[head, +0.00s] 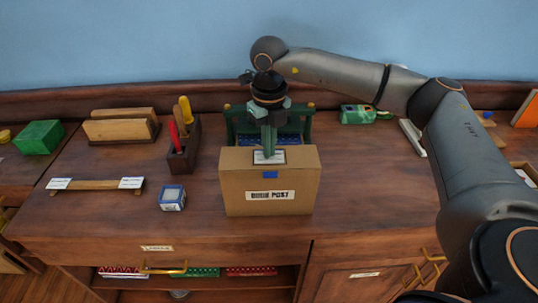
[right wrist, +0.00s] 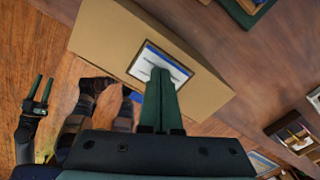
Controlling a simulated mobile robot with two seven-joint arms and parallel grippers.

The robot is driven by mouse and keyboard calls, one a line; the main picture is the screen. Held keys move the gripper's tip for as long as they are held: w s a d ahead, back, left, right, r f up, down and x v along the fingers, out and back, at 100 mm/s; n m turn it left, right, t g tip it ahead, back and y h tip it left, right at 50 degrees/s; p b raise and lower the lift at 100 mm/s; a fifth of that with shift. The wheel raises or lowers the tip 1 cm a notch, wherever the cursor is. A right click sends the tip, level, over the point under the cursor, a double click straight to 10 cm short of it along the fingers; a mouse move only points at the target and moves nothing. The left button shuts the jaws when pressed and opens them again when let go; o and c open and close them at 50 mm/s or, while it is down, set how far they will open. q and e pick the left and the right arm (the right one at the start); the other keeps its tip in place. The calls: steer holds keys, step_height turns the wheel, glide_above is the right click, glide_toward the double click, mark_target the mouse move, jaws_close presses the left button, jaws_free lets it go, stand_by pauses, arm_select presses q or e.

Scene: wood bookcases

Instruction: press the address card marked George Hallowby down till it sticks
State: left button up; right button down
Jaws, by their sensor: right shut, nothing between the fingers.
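A brown cardboard box (head: 268,190) with a "POST" label on its front stands on the wooden desk. A white card (head: 268,157) lies on its top, and in the right wrist view the card (right wrist: 150,66) shows a blue band along one edge; its name is not readable. My right gripper (head: 269,150) is shut and empty, pointing down, with its tips at the card; it also shows in the right wrist view (right wrist: 160,75). I cannot tell whether the tips touch or hover. My left gripper (right wrist: 40,90) appears only in the right wrist view, open, well away from the box.
A wooden strip with white cards (head: 96,184), a small blue-and-white block (head: 172,198) and a tool holder (head: 183,150) stand left of the box. A green stand (head: 233,126) is close behind it. The desk right of the box is fairly clear.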

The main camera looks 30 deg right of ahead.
steer(key=shift+r+p, duration=2.5)
steer(key=shift+r, duration=1)
